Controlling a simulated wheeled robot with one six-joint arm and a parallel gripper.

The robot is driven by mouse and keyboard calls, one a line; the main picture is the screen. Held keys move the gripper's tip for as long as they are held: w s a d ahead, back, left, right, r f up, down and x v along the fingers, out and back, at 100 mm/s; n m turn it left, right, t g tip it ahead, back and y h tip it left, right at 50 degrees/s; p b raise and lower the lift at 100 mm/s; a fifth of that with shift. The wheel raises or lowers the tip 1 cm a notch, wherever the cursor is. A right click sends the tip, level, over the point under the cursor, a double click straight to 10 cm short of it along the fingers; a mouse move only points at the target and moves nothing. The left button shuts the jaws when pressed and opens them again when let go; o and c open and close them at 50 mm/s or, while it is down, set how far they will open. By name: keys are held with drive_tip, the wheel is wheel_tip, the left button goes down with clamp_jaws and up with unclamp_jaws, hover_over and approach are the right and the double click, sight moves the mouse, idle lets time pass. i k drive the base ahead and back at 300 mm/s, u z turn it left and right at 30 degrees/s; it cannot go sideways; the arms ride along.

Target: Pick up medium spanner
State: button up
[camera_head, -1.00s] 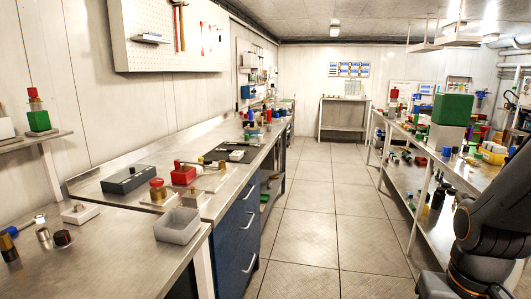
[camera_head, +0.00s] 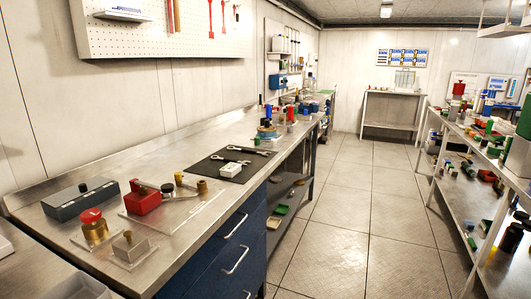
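Two silver spanners lie on a black mat (camera_head: 210,167) on the steel workbench to the left. One spanner (camera_head: 248,150) lies along the mat's far edge. The other spanner (camera_head: 232,160) lies nearer, just behind a small white box (camera_head: 231,171). Both are small in the picture, and I cannot tell for sure which is the medium one. My gripper and arm are not in view.
A grey box (camera_head: 80,201), a red block (camera_head: 143,197) and a brass jar with a red lid (camera_head: 94,228) stand on the near bench (camera_head: 185,230). Blue drawers (camera_head: 220,255) are below. The tiled aisle (camera_head: 345,235) is clear. Shelving (camera_head: 480,205) lines the right.

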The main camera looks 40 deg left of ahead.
sight(228, 159)
drive_tip(key=u, duration=0.15)
drive_tip(key=i, duration=1.45)
drive_tip(key=u, duration=1.45)
drive_tip(key=i, duration=0.85)
drive_tip(key=u, duration=0.9)
